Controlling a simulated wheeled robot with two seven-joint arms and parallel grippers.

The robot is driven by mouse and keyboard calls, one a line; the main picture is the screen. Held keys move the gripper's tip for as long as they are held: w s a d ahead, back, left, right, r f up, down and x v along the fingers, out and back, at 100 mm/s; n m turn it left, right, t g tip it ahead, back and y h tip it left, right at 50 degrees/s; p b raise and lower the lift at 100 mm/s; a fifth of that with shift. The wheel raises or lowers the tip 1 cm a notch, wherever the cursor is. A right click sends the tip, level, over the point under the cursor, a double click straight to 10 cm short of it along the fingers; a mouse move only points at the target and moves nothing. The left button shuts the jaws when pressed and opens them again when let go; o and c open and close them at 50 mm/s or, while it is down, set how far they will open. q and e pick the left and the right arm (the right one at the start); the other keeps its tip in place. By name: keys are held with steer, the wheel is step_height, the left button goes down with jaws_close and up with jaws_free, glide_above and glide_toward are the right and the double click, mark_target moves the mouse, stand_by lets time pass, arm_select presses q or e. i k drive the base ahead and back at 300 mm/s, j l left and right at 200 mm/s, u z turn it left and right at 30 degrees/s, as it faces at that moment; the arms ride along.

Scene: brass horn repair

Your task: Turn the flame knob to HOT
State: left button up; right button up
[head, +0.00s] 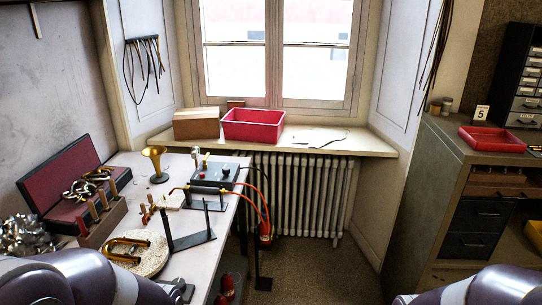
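A black control box (213,176) stands on the white workbench (190,250), near its far right corner. Small knobs and fittings show on the box, but they are too small to tell which is the flame knob or where it points. Red hoses (257,204) run from the box and hang over the bench's right edge. Parts of my own arms show at the bottom left and bottom right corners. Neither gripper is in the picture, so whether they are open or shut is hidden.
On the bench are a brass horn bell (154,161), an open dark red case (62,178), a wooden tool block (101,222), a round pad (136,254) with a bent brass tube, and a black stand (192,239). A red bin (253,125) sits on the sill. The floor (315,272) between bench and cabinet is clear.

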mark_target(226, 171)
steer(key=i+l+z, duration=0.25)
steer(key=i+z, duration=0.15)
steer(key=i, duration=0.3)
steer(key=i+z, duration=0.45)
steer(key=i, duration=0.25)
